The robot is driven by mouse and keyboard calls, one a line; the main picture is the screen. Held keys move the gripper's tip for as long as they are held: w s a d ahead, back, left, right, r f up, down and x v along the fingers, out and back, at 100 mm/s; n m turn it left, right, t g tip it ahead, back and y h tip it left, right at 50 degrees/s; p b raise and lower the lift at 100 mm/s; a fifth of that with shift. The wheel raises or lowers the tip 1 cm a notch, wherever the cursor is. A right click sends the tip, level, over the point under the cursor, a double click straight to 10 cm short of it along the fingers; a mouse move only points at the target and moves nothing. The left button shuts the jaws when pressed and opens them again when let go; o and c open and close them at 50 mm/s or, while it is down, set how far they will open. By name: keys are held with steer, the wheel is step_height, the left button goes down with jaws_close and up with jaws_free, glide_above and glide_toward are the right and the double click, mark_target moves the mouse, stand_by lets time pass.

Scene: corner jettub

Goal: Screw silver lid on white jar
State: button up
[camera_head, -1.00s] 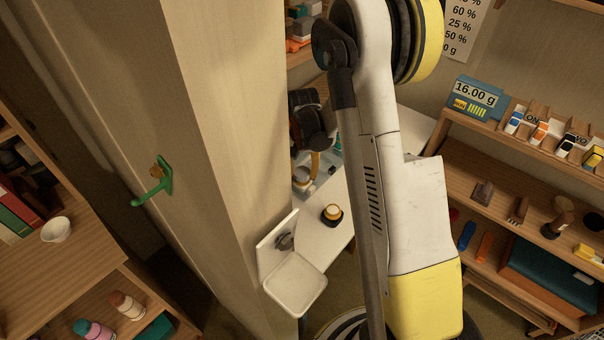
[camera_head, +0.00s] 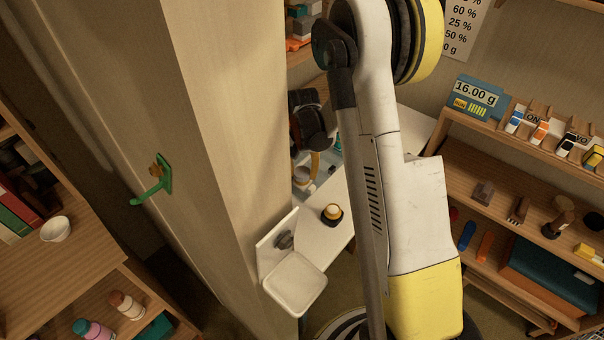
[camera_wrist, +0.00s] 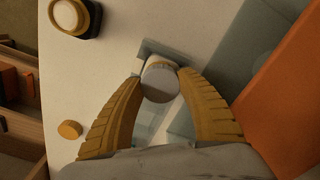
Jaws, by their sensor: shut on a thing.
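In the wrist view, my gripper (camera_wrist: 160,84) has its two yellow ribbed fingers closed on the silver lid (camera_wrist: 161,84), a round grey disc facing the camera. A pale body, apparently the white jar (camera_wrist: 157,62), shows just beyond the lid, against a grey block. The lid appears to be at the jar's mouth; whether it is seated or threaded I cannot tell. In the head view, a yellow finger of my gripper (camera_head: 314,165) is beside a small pale round item on the white table, mostly hidden by my arm.
A dark-based item with a yellow-ringed top (camera_wrist: 74,17) stands on the white table (camera_wrist: 112,50). A small orange disc (camera_wrist: 69,129) lies near the table's edge. An orange panel (camera_wrist: 285,100) is close on the right. A wooden pillar (camera_head: 235,120) stands left of my arm.

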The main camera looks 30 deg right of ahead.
steer(key=m+b, duration=0.1)
steer(key=m, duration=0.3)
steer(key=shift+f, duration=0.2)
steer(key=shift+r+m, duration=0.1)
steer(key=shift+m, duration=0.9)
steer(key=shift+m+b, duration=0.5)
steer(key=shift+m, duration=0.6)
steer(key=m, duration=0.3)
steer(key=shift+m, duration=0.4)
